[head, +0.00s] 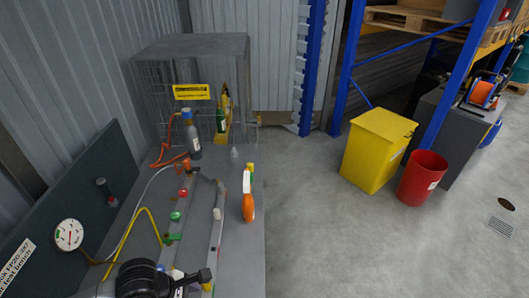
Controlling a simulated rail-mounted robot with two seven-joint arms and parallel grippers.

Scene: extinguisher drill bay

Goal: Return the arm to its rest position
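My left gripper (205,277) shows at the bottom edge, low over the front part of the grey test bench (250,215). Its black wrist is cut off by the frame, and I cannot make out a gap between the fingers. Small blue, yellow and green parts show close around it; I cannot tell whether it touches any of them. My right gripper is not in view.
On the bench are a pressure gauge (68,235), hoses, a grey bottle with a blue cap (192,136), an orange spray bottle (248,205) and a wire cage (160,95). A yellow bin (372,155) and red bucket (421,180) stand right; floor between is clear.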

